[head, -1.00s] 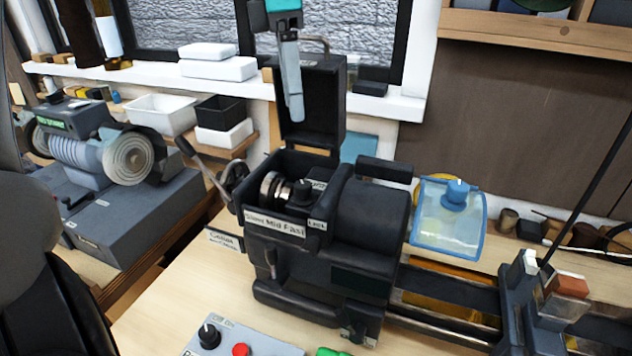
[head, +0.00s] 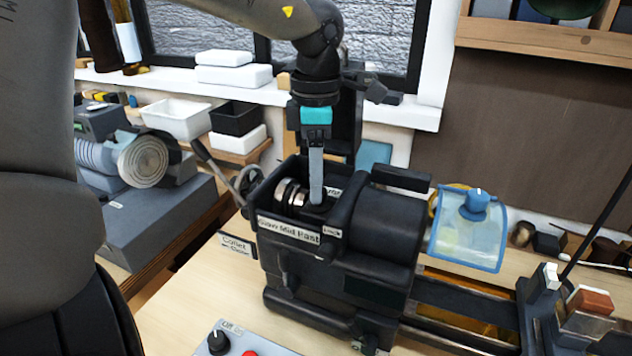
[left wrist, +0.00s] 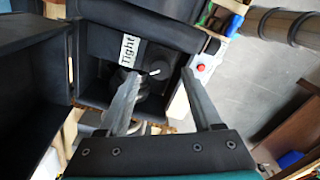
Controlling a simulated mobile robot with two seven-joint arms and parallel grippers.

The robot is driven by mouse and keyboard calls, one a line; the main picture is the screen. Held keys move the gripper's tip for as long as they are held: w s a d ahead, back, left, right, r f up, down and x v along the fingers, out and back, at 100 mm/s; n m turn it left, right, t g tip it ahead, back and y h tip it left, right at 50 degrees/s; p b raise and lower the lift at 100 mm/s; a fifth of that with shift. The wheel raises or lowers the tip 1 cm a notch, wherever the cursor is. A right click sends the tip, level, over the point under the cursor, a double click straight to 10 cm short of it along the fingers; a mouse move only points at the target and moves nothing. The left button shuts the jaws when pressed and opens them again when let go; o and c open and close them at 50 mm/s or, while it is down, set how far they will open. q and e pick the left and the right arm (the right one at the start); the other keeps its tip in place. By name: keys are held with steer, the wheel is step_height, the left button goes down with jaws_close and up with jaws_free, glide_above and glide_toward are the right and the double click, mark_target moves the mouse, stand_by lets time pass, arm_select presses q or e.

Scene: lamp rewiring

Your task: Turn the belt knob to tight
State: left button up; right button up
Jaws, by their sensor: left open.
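The black lathe headstock (head: 380,228) stands on the bench with its top compartment open. The dark round belt knob (left wrist: 160,58) sits inside, with a short white mark on it. A white "Tight" label (left wrist: 128,50) is beside it in the left wrist view. My left gripper (head: 317,196) points down into the compartment, at the knob. In the left wrist view its open fingers (left wrist: 160,77) lie on either side of the knob's near part; I cannot tell whether they touch it. In the head view the finger hides most of the knob. My right gripper is not in view.
The compartment walls and a speed label strip (head: 288,230) stand close around my fingers. A raised black cover is behind my gripper. A clear blue-rimmed shield (head: 468,240) is to the right. A grey grinder (head: 140,215) is at left. A control box (head: 240,343) is in front.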

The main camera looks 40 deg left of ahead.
arm_select(q)
steer(key=shift+f, duration=0.85)
steer(key=shift+c, duration=0.3)
jaws_close()
